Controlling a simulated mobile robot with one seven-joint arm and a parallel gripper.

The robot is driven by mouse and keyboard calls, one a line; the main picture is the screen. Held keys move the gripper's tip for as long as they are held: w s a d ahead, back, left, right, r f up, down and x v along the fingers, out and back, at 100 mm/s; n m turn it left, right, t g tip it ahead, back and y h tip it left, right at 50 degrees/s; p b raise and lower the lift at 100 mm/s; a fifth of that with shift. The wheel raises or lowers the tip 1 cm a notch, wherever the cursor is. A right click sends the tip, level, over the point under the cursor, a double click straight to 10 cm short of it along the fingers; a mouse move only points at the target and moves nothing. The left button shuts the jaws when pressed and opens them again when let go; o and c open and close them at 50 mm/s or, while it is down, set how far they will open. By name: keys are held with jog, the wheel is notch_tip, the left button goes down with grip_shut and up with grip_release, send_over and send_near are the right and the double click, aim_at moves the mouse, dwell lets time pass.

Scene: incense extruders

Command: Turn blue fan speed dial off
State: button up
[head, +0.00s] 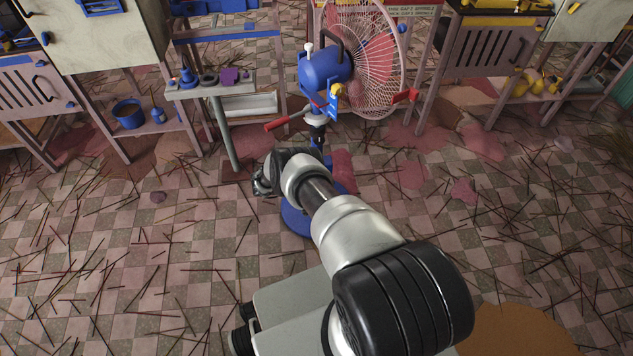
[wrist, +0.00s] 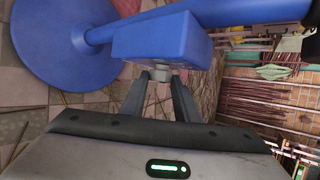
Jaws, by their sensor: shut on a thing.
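The pedestal fan stands ahead in the head view, with a blue motor housing (head: 322,70) and a white-and-red cage (head: 372,62). Its round blue base (head: 298,220) is partly hidden behind my arm. In the wrist view, a blue control box (wrist: 160,40) sits on the fan's blue pole, with the round base (wrist: 60,45) at the left. A small grey dial (wrist: 159,71) sticks out of the box's near face. My gripper (wrist: 158,80) is shut on this dial, with one finger on each side. The dial's setting cannot be read.
A small side table (head: 210,90) with several small items stands left of the fan. A blue bucket (head: 129,113) is on a low shelf further left. Cabinets stand on both sides. Thin incense sticks lie scattered on the checkered floor.

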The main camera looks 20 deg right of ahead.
jog(key=shift+d, duration=0.1)
jog(key=o, duration=1)
jog(key=shift+o, duration=0.2)
jog(key=p+v, duration=0.5)
jog(key=v, duration=1.2)
jog(key=shift+a+r, duration=0.2)
jog(key=shift+w, duration=0.1)
